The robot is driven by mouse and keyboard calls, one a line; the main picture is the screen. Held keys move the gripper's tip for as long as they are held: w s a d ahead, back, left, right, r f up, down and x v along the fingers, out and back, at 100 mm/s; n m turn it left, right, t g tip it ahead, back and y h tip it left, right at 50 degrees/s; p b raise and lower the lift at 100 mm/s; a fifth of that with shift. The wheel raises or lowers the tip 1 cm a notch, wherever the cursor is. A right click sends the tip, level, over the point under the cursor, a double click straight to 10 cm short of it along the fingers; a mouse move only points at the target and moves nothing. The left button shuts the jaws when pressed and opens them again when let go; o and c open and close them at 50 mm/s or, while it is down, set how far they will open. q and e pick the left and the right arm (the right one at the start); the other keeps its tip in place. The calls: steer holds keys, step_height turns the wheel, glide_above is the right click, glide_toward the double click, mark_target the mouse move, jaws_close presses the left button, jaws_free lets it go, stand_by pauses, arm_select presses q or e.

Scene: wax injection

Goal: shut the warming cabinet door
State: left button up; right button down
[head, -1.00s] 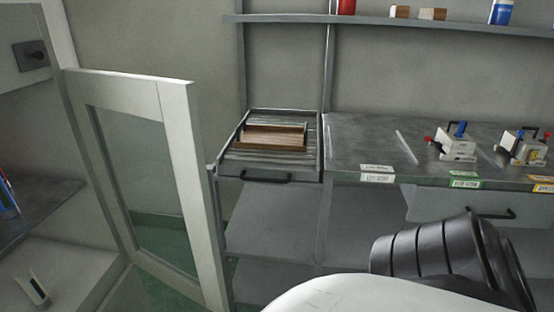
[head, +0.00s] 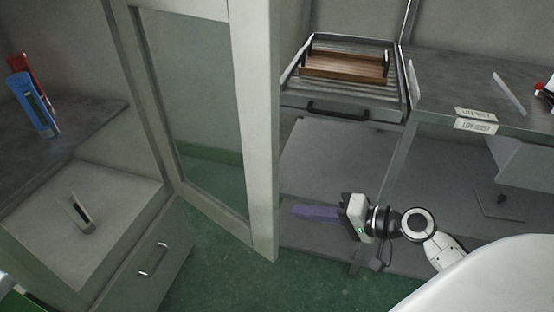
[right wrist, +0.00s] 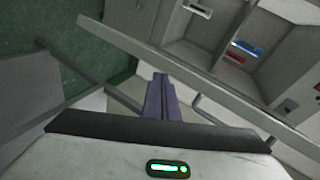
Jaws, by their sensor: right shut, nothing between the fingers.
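The warming cabinet door (head: 255,130) is a pale frame around a glass pane. It stands open, swung out from the cabinet (head: 120,200) on the left. My right gripper (head: 297,212) has purple fingers, shut and empty, pointing left just right of the door's free edge in the head view. I cannot tell if they touch it. In the right wrist view the shut fingers (right wrist: 160,88) point toward the pale door frame (right wrist: 190,68), which crosses diagonally. My left gripper is not in view.
Inside the cabinet are a blue object (head: 38,105), a red one behind it, and a small pale piece (head: 80,212). A handled drawer (head: 150,262) is below. Green floor (head: 260,285) lies between.

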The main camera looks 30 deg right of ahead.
mark_target(276, 147)
steer(key=w+d+r+m+t+y+b, duration=0.2)
steer(key=d+r+t+y, duration=0.1)
steer(key=r, duration=1)
steer(key=x, duration=0.6)
steer(key=p+x, duration=0.1)
steer(key=x, duration=0.2)
steer(key=shift+w+a+r, duration=0.1)
steer(key=shift+w+r, duration=0.05)
steer(key=shift+r, duration=0.2)
